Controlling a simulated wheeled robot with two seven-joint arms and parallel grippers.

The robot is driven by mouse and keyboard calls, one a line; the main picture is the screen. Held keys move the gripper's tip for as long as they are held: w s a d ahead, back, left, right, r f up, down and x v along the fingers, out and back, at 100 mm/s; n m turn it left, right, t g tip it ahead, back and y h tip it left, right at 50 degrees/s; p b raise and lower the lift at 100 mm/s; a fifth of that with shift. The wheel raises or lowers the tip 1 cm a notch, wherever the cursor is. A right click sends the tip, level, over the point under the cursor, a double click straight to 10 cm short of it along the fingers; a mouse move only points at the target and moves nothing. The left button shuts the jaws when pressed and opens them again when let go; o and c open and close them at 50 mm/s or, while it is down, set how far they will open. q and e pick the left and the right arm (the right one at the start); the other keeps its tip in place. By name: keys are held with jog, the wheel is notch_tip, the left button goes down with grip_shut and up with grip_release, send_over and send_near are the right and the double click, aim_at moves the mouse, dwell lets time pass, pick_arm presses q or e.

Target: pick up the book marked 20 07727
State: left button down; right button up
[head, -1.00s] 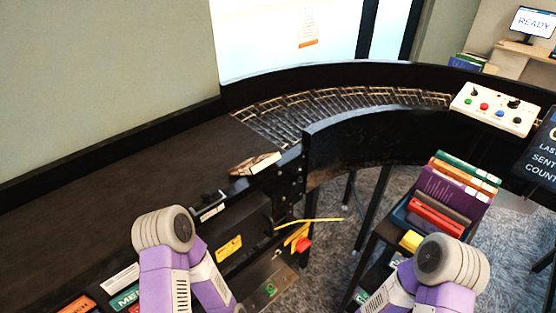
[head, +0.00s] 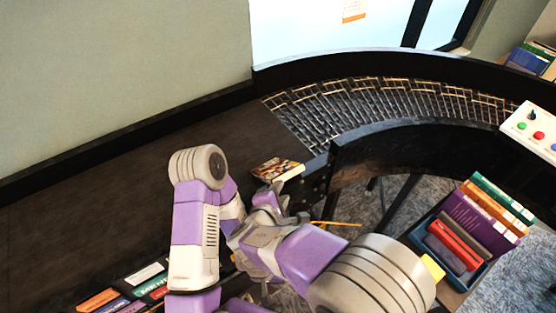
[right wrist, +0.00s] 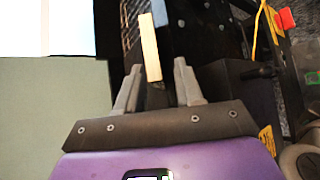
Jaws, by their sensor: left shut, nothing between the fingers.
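A book (head: 276,168) lies at the edge of the dark belt, where the rollers begin; its marking is too small to read. In the right wrist view its pale narrow side (right wrist: 150,48) shows just ahead of and between the fingers. My right gripper (head: 268,190) is close to the book on its near side; in the right wrist view its fingers (right wrist: 157,82) are apart, with no clear contact on the book. My left gripper is low in the head view, mostly hidden by my arms, and shut on nothing.
The curved roller track (head: 370,105) runs right between black walls. A bin of books (head: 470,240) stands at right, near a white button panel (head: 535,130). More books (head: 125,295) are at lower left. The dark belt (head: 90,200) is bare at left.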

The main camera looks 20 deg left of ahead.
aim_at(286, 177)
jog(key=x, duration=0.2)
jog(key=p+x, duration=0.1)
jog(key=x, duration=0.1)
jog(key=r+p+x, duration=0.1)
jog(key=x, duration=0.1)
jog(key=shift+w+a, duration=0.35)
jog(key=shift+w, duration=0.1)
jog(key=shift+w+f, duration=0.25)
jog(key=shift+w, duration=0.1)
grip_shut()
